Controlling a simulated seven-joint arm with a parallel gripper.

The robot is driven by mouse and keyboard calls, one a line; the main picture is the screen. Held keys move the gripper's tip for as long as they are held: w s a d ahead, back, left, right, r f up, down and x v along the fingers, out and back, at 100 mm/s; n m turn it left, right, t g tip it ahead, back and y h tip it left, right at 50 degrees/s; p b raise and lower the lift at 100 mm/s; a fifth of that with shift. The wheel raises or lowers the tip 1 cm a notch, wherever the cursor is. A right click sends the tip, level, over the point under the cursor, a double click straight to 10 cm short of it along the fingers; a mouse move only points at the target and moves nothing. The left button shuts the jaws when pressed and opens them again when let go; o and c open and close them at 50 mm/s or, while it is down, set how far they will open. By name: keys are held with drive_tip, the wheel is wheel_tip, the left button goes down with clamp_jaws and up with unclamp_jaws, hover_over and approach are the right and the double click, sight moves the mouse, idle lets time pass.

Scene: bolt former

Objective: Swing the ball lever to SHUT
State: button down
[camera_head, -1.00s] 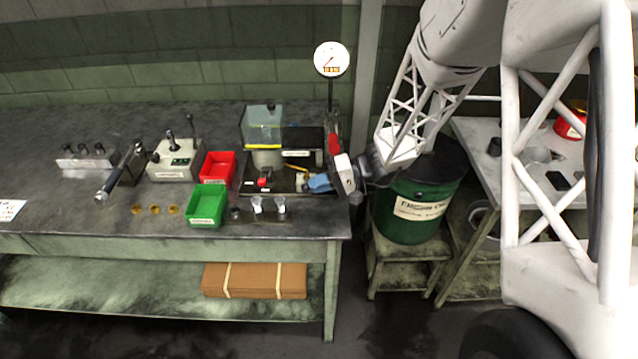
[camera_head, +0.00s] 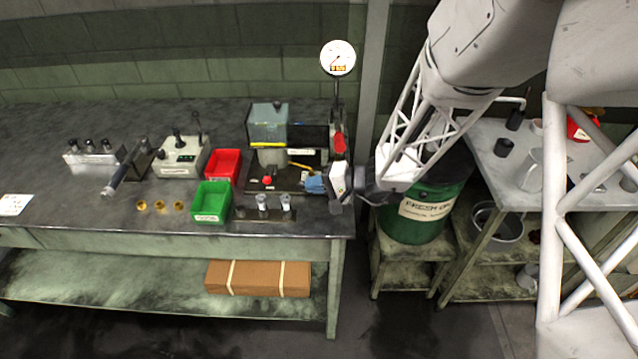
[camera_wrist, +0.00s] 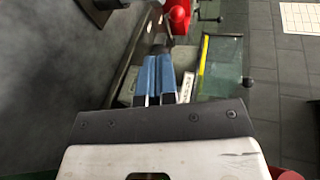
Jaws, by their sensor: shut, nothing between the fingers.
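My gripper (camera_head: 314,185) is low at the right end of the bench machine (camera_head: 268,125), beside its base plate. Its blue fingers are shut with nothing between them; in the wrist view the fingertips (camera_wrist: 158,62) lie side by side. A black ball knob (camera_wrist: 247,81) shows by the clear guard (camera_wrist: 222,62) in the wrist view, apart from the fingers. A red handle (camera_head: 339,144) stands upright at the machine's right side. A yellow bar (camera_head: 301,165) lies just behind the fingers in the head view. I cannot tell which part is the ball lever, and no SHUT marking is readable.
A red bin (camera_head: 223,164) and a green bin (camera_head: 211,203) stand left of the machine. A control box (camera_head: 181,156) with upright levers is farther left. A dial gauge (camera_head: 338,57) rises behind. A green drum (camera_head: 425,215) stands right of the bench.

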sight(299, 184)
drive_tip(key=shift+a+m+t+h, duration=0.3)
drive_tip(key=shift+a+m+t, duration=0.15)
drive_tip(key=shift+m+t, duration=0.4)
drive_tip(key=shift+a+m+t+h, duration=0.35)
drive_tip(key=shift+m+t, duration=0.3)
drive_tip(key=shift+t, duration=0.3)
drive_tip(key=shift+a, duration=0.25)
drive_tip(key=shift+w+a, duration=0.3)
drive_tip(key=shift+a, duration=0.65)
drive_tip(key=shift+w+a, duration=0.45)
drive_tip(key=shift+a, duration=0.15)
drive_tip(key=shift+w+a, duration=0.1)
drive_tip(key=shift+a, duration=0.15)
drive_tip(key=shift+d+r, duration=0.1)
drive_tip(key=s+d+r, duration=0.4)
drive_tip(key=s+d, duration=0.2)
drive_tip(key=s, duration=0.6)
drive_tip(key=shift+d, duration=0.2)
drive_tip(key=shift+s+r, duration=0.15)
